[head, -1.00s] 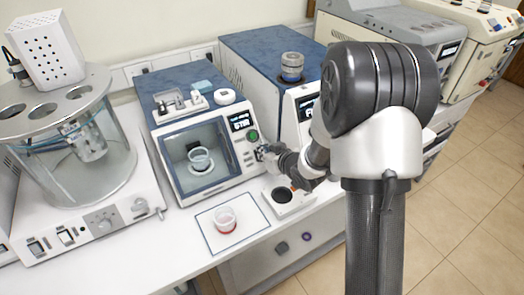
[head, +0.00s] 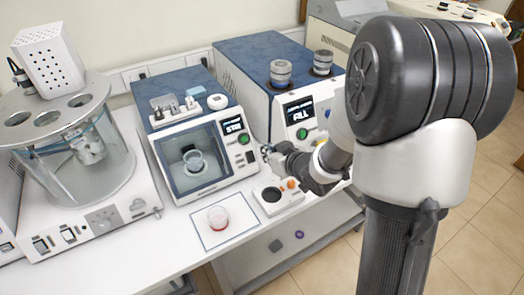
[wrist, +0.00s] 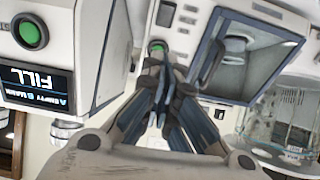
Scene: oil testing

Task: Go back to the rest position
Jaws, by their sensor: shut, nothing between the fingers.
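My gripper (head: 272,152) is in front of the gap between the two blue-topped testing machines, at the height of their control panels. Its fingers are together and hold nothing. In the wrist view my gripper (wrist: 158,62) points toward the panel of the windowed machine, with its green button (wrist: 158,46) just beyond the fingertips. I cannot tell the exact distance to that panel. The windowed machine (head: 165,135) has a clear cup (head: 195,160) behind its window. A cup with red liquid (head: 218,217) stands on the marked square on the bench.
The second machine (head: 243,75) has a lit screen (head: 298,111) and metal cylinders on top. A small white unit (head: 272,208) with a dark round recess lies below my gripper. A glass bath (head: 65,150) stands left. The bench front between the cup and bath is clear.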

